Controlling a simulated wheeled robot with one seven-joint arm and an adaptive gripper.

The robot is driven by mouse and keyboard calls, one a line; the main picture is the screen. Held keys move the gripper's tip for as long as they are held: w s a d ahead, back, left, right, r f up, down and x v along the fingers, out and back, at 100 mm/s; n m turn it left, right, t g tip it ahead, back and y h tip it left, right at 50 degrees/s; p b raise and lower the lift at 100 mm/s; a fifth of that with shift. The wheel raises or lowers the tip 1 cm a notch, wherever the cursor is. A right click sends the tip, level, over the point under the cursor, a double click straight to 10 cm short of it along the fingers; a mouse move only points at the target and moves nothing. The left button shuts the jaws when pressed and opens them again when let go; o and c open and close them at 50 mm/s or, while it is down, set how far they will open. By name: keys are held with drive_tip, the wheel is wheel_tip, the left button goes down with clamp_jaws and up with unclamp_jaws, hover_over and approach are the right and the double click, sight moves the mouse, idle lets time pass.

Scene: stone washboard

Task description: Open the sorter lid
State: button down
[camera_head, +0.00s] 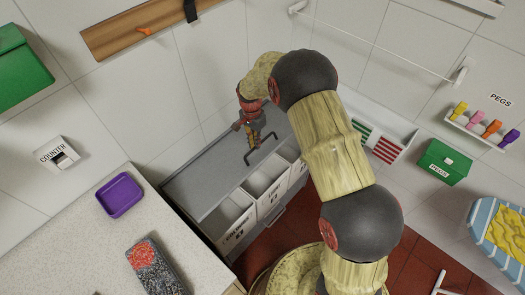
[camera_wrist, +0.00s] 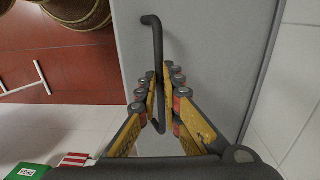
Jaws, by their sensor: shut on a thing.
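The sorter lid (camera_head: 205,182) is a grey panel along the wall in the head view. It fills much of the wrist view as a flat grey surface (camera_wrist: 215,45). Its dark bar handle (camera_head: 262,150) also shows in the wrist view (camera_wrist: 156,45). My gripper (camera_head: 254,134) is at the handle, with the bar between its yellow fingers (camera_wrist: 164,98); it is shut on the bar. Below the lid's front edge, white sorter bins (camera_head: 263,188) show their open tops. The lid's exact tilt is hard to tell.
A counter (camera_head: 115,235) with a purple tray (camera_head: 120,195) and a dark speckled board (camera_head: 155,268) stands left of the sorter. To the right are a striped white box (camera_head: 385,145), a green pegs box (camera_head: 444,163) and a peg rack (camera_head: 482,125). Red tiled floor (camera_head: 420,235) lies in front.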

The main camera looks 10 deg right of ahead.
drive_tip(key=w+a+r+p, duration=0.2)
drive_tip(key=w+a+r, duration=0.3)
drive_tip(key=w, duration=0.2)
drive_tip(key=w+a+r+p, duration=0.3)
drive_tip(key=w+a+r, duration=0.2)
drive_tip(key=w, duration=0.3)
drive_tip(key=shift+w+a+r, duration=0.15)
drive_tip(key=shift+w+a, duration=0.1)
drive_tip(key=shift+a, duration=0.3)
drive_tip(key=c, duration=2.3)
unclamp_jaws()
drive_tip(key=shift+o, duration=1.1)
drive_tip(key=shift+w+a+f, duration=0.1)
drive_tip(key=shift+w+f, duration=0.15)
drive_tip(key=shift+w, duration=0.2)
drive_tip(key=shift+o, duration=0.8)
drive_tip(key=shift+r, duration=0.35)
